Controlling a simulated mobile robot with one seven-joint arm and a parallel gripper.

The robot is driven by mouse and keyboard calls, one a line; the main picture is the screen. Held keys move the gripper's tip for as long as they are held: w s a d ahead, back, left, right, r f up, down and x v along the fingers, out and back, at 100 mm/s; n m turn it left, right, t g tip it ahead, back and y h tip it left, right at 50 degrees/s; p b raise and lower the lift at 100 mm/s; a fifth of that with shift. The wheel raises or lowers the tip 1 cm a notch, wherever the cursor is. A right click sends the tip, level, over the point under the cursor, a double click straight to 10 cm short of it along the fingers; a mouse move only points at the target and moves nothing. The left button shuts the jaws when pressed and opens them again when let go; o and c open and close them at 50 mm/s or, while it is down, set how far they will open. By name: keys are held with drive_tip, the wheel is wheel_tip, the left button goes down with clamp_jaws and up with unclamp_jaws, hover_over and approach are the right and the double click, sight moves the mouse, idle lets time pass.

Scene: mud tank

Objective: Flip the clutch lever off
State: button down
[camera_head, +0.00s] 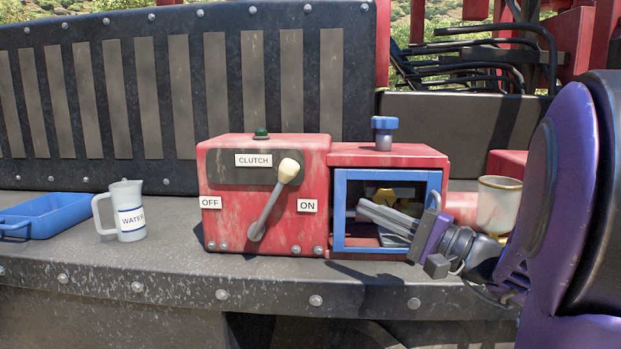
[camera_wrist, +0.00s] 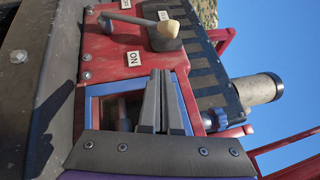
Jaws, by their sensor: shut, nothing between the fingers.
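The clutch lever (camera_head: 271,205) is a grey arm with a cream knob, mounted on the front of a red box (camera_head: 228,229) labelled CLUTCH. It tilts up and to the right, toward the ON label (camera_head: 307,206); the OFF label (camera_head: 210,202) is on the left. The lever's knob (camera_wrist: 168,29) also shows in the wrist view, near the top. My gripper (camera_head: 361,210) is shut and empty, in front of the blue-framed opening right of the clutch box. Its fingers (camera_wrist: 158,100) point toward the clutch box in the wrist view, apart from the lever.
The blue-framed compartment (camera_head: 340,215) holds a yellow part, partly hidden by my gripper. A blue knob (camera_head: 384,132) stands on top. A WATER jug (camera_head: 127,212) and a blue tray (camera_head: 62,214) are at left. A pale cup (camera_head: 498,204) is at right. The ledge before the clutch box is clear.

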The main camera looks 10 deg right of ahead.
drive_tip(key=shift+s+d+r+t, duration=0.2)
drive_tip(key=shift+d+r+t, duration=0.15)
drive_tip(key=shift+d, duration=0.25)
drive_tip(key=shift+w+a, duration=0.1)
drive_tip(key=s+a+p+x, duration=0.1)
drive_tip(key=a+x, duration=0.1)
drive_tip(key=x, duration=1)
drive_tip(key=shift+a+r, duration=0.2)
drive_tip(key=shift+a, duration=0.05)
drive_tip(key=shift+r, duration=0.1)
